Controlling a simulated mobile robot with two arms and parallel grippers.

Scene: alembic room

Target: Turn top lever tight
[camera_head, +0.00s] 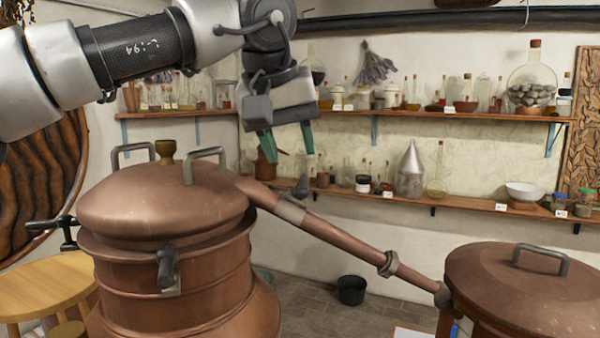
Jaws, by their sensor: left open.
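A large copper still (165,200) stands at the left. A small dark lever (302,187) stands up at the upper end of the sloping copper pipe (340,240), by a grey collar. Other dark levers are on the still's side, one at its front (167,268) and one at its left (65,226). I cannot tell for certain which one is the top lever. My left gripper (288,143) points down with its green fingers apart, empty, above the pipe's upper end. It appears above the small lever in the picture. My right gripper is not in view.
A second copper vessel (520,285) with a handle stands at the lower right, where the pipe ends. Wall shelves (400,114) hold bottles and jars. A wooden stool (40,288) is at the left, and a black bucket (351,290) is on the floor.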

